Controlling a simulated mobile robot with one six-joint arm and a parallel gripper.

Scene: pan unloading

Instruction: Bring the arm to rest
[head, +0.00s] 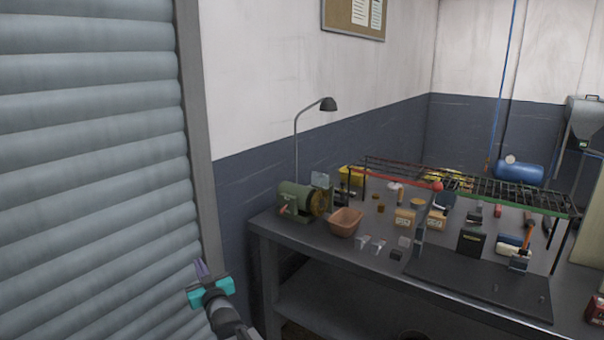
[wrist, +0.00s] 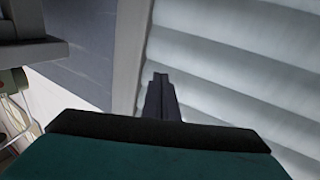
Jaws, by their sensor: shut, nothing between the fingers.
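My gripper (head: 201,268) shows at the lower left of the head view, in front of the grey roller shutter (head: 90,150) and left of the workbench. Its fingers point up and are together, with nothing between them. The wrist view also shows my gripper (wrist: 160,80) with its dark fingers closed, in front of the shutter's pale slats (wrist: 240,80) and the door frame. My arm runs from the gripper down to the bottom edge of the head view. The gripper appears apart from the bench.
The workbench (head: 282,235) holds a green bench grinder (head: 295,200), a lamp (head: 328,104), an orange-brown pan (head: 346,222), a wire rack (head: 480,188) and several small parts. A dark mat (head: 470,285) lies at its front. A blue tank (head: 518,173) stands behind.

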